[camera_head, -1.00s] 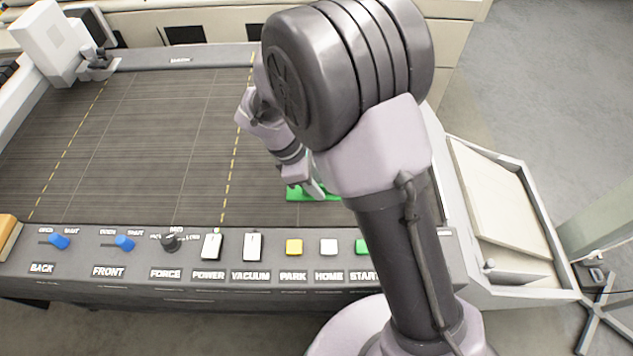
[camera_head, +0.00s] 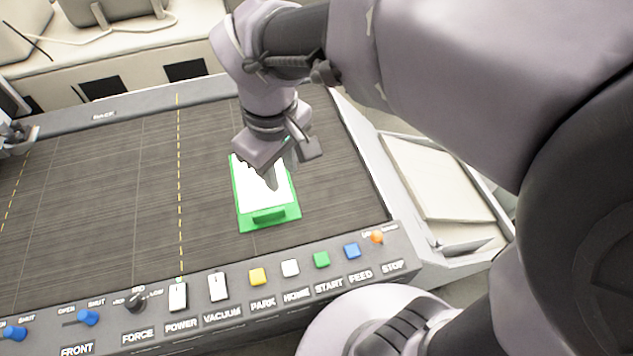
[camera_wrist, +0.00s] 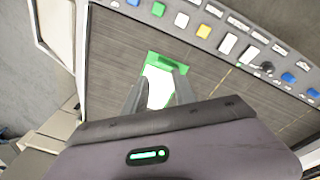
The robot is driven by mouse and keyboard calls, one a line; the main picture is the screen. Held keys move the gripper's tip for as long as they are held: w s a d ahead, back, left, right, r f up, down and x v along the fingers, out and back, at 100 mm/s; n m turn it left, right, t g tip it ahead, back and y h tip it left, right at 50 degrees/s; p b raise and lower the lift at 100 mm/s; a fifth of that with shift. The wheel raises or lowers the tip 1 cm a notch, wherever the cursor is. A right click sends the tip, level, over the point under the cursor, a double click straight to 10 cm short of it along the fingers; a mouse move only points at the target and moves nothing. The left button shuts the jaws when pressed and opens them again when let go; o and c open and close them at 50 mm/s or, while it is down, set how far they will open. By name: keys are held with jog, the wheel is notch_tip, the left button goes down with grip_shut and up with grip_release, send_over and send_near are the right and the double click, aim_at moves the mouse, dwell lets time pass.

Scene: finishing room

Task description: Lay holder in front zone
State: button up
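The holder (camera_head: 248,221) is a green frame with a white sheet and a raised green bar along its near edge. It lies on the dark bed (camera_head: 110,180), right of the yellow dashed line. My gripper (camera_head: 271,182) is over the white sheet, partly hiding it. The holder's green bar (camera_wrist: 166,58) shows past the fingertips. Whether the fingertips touch the sheet cannot be told. No zone carries a readable front label on the bed.
A control panel (camera_head: 207,324) with blue levers, switches and coloured buttons runs along the near edge. A tray with a pale board (camera_head: 430,178) stands at the right. A raised rail (camera_head: 100,116) bounds the bed's far side. The bed left of the holder is clear.

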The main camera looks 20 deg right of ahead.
jog(key=s+d+r+m+t+y, duration=0.1)
jog(key=s+d+r+m+t, duration=0.1)
jog(key=s+m, duration=0.3)
jog(key=s+d+r+m+t+y, duration=0.1)
jog(key=s+d+m+t, duration=0.1)
jog(key=s+m, duration=0.3)
jog(key=shift+r+m, duration=0.4)
jog(key=shift+m, duration=0.2)
